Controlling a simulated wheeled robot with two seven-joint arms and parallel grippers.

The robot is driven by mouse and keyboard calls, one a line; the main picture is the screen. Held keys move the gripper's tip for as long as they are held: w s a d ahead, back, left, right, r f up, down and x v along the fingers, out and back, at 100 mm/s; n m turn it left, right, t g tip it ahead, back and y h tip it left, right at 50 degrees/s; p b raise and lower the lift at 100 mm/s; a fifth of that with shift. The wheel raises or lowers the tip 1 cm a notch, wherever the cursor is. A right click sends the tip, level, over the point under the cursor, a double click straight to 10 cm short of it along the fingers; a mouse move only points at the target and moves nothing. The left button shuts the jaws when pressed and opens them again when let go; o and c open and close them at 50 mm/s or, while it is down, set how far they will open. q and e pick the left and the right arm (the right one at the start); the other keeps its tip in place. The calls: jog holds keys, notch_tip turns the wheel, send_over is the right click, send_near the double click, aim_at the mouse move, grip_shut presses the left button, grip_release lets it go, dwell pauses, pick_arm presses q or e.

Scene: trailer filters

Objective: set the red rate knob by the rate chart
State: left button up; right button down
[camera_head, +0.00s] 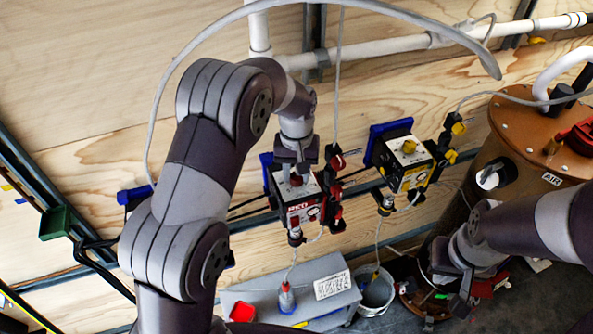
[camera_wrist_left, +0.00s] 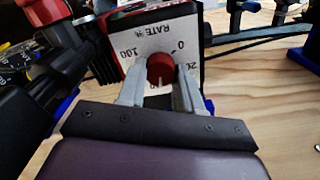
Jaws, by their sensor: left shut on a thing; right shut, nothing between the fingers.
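The red rate knob (camera_wrist_left: 160,68) sits on the white dial face (camera_wrist_left: 128,42) of the red-marked pump (camera_head: 300,213). My left gripper (camera_head: 296,172) is shut on the knob from above, a finger on each side. In the left wrist view the dial reads "RATE %", with 100, 0 and 20 legible; the other numbers are hidden. A pale mark on the knob points down the picture, towards my gripper. A white printed sheet (camera_head: 332,284), perhaps the rate chart, lies on the grey bench; its text is too small to read. My right gripper (camera_head: 450,297) is shut and empty.
A yellow-knobbed pump (camera_head: 403,168) is mounted right of the red one. A brown tank (camera_head: 515,140) marked AIR stands at the right. A white bucket (camera_head: 376,294) and grey bench (camera_head: 240,296) stand below. Hoses and tubes hang around the pumps.

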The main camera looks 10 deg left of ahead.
pick_arm(q)
jog(key=shift+m, duration=1.5)
jog(key=o, duration=1)
jog(key=shift+o, duration=0.2)
